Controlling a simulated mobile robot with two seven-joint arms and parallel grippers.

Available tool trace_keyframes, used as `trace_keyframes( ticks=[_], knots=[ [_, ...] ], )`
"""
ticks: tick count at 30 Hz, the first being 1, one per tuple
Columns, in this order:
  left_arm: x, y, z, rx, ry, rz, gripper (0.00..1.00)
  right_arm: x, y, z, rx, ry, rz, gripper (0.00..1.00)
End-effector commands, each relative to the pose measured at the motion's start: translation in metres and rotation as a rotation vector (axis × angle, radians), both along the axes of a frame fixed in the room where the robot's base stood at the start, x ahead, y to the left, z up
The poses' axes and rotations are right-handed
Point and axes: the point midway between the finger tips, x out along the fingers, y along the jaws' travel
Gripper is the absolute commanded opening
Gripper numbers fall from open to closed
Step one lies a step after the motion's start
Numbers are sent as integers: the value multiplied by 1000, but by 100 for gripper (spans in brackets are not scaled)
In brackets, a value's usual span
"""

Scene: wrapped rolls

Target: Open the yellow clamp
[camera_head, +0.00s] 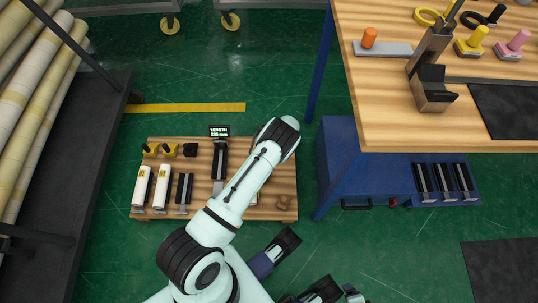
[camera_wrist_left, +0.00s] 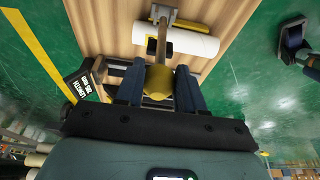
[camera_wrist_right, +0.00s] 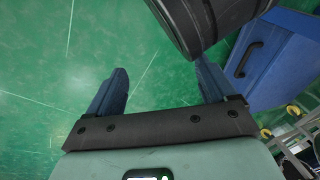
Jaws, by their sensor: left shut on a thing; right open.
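In the left wrist view my left gripper (camera_wrist_left: 160,88) is shut on the yellow clamp (camera_wrist_left: 157,82), its blue fingers on either side of a rounded yellow end. A brownish shaft runs from there toward a white roll (camera_wrist_left: 196,44) on the wooden board. In the head view my left arm covers that gripper and the held clamp. Two other small yellow pieces (camera_head: 170,149) sit at the board's back left. My right gripper (camera_wrist_right: 160,88) is open and empty over green floor, apart from the board. A dark round arm part of mine is just ahead of it.
The wooden board (camera_head: 286,180) lies low, with white rolls (camera_head: 162,187), black holders and a length display (camera_head: 219,131). A wooden bench (camera_head: 390,130) with knobs and a blue cabinet (camera_head: 338,150) stand right. A rack of long rolls (camera_head: 40,90) is left. Green floor is clear behind the board.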

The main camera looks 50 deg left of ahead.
Motion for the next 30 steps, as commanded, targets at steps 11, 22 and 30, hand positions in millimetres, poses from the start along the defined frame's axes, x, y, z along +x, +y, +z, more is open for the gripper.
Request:
trace_keyframes(
  ticks=[11, 22, 30],
  knots=[
    [9, -12, -12, -12, -31, -3, 44, 0, 0, -3, 0, 1, -1, 84],
    [6, -9, -8, -8, -23, -4, 62, 0, 0, -1, 0, 0, 0, 84],
    [15, -15, 31, -7, -28, -7, 62, 15, 3, 18, -1, -53, 3, 84]
  ],
)
